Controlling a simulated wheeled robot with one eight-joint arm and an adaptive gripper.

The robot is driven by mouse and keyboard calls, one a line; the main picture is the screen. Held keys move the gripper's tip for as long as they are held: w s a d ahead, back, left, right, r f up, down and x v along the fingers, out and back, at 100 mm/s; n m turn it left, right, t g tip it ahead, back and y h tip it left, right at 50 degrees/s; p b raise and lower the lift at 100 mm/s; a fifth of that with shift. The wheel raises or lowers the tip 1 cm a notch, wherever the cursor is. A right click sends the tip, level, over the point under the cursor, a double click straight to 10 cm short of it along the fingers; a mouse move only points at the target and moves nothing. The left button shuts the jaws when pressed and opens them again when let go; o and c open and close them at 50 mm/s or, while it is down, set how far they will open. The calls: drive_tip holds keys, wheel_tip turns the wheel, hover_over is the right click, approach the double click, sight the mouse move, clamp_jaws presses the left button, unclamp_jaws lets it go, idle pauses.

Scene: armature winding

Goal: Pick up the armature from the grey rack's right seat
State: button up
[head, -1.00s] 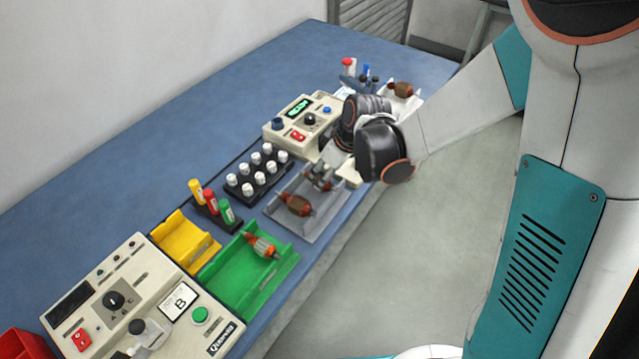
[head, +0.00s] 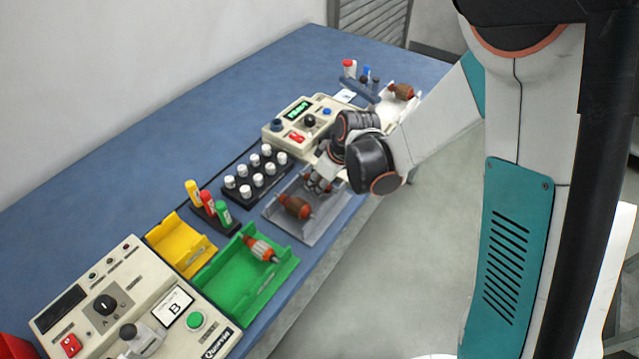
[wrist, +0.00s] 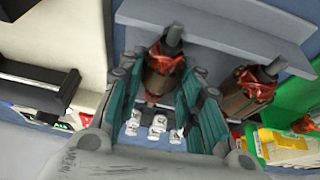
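The grey rack (head: 325,225) holds two armatures with dark cores and red-orange windings. The right-seat armature (wrist: 163,68) shows in the wrist view between the two teal-sided fingers of my gripper (wrist: 160,88). The fingers are open, one on each side of it in the picture; I cannot tell whether they touch it. In the head view my gripper (head: 318,183) is low over the rack's right part and mostly hides that armature. The left-seat armature (head: 295,206) lies in its seat, and it also shows in the wrist view (wrist: 250,88).
A green tray (head: 275,282) with another armature is left of the rack, beside a yellow tray (head: 165,240). A black block with white-capped pegs (head: 258,172) and a beige device (head: 275,133) stand behind. A white holder (head: 412,99) with an armature is at the far right.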

drive_tip(key=shift+c, duration=0.9)
